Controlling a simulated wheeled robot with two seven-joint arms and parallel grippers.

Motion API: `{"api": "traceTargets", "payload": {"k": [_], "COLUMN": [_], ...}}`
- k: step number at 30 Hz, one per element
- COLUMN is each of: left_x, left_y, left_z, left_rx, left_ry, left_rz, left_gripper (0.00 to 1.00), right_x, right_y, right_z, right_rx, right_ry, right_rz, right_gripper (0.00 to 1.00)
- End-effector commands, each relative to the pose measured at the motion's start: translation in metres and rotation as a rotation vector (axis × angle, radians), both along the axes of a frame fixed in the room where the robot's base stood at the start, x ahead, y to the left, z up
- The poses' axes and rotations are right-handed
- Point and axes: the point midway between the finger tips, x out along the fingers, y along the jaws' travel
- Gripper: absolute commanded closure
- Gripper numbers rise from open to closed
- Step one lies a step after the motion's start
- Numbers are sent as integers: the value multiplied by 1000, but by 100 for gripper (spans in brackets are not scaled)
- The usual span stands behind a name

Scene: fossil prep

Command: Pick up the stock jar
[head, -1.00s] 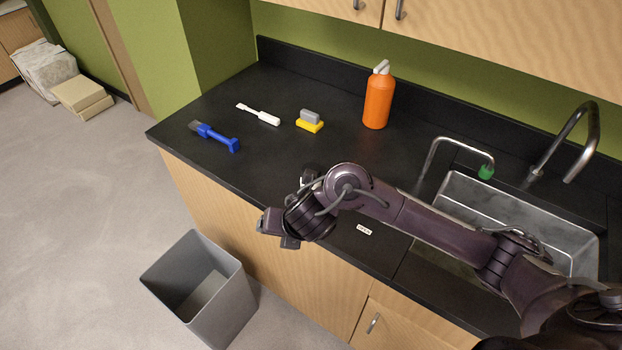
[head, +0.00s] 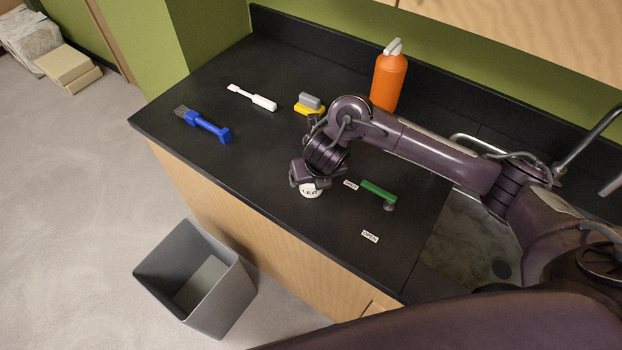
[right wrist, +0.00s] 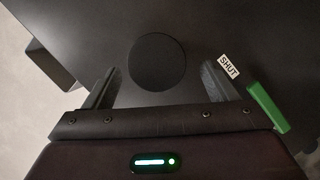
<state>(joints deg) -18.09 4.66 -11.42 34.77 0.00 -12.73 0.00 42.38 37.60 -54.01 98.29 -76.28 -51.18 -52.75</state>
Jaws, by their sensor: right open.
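The stock jar seems to be the small container under my right gripper (head: 308,176); in the head view only its white side (head: 310,191) with part of a dark-lettered label shows. In the right wrist view a dark round lid (right wrist: 157,62) lies ahead, between the two fingers. The right gripper (right wrist: 160,86) is open, pointing down, with a finger to either side of the lid and visible gaps. I cannot tell how far the fingers are above or around the jar. My left gripper is out of view.
A green lever (head: 378,190) stands close right of the jar, between a SHUT label (head: 350,184) and an OPEN label (head: 370,236). A grey bin (head: 196,280) stands below the counter edge.

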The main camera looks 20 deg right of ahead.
Motion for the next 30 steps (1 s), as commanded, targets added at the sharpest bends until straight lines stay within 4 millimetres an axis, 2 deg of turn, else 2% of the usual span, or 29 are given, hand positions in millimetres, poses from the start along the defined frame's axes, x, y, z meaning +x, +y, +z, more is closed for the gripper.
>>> {"api": "traceTargets", "payload": {"k": [2, 5, 9, 13, 17, 24, 30], "left_x": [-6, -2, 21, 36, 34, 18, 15], "left_y": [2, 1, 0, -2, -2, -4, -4], "left_z": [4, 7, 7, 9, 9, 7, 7], "left_rx": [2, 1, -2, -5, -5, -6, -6], "left_ry": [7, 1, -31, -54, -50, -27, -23], "left_rz": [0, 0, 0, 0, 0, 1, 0], "left_gripper": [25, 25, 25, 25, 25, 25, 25], "right_x": [3, 7, 14, 16, 16, 16, 16], "right_y": [1, 3, 2, 3, 3, 3, 3], "right_z": [-10, -23, -38, -41, -41, -40, -40], "right_rx": [-1, -1, 0, 0, 0, 0, 0], "right_ry": [4, 4, 2, -1, -1, -1, -1], "right_rz": [-3, -3, -1, -1, 0, -1, -1], "right_gripper": [20, 20, 20, 20, 20, 49, 75]}}
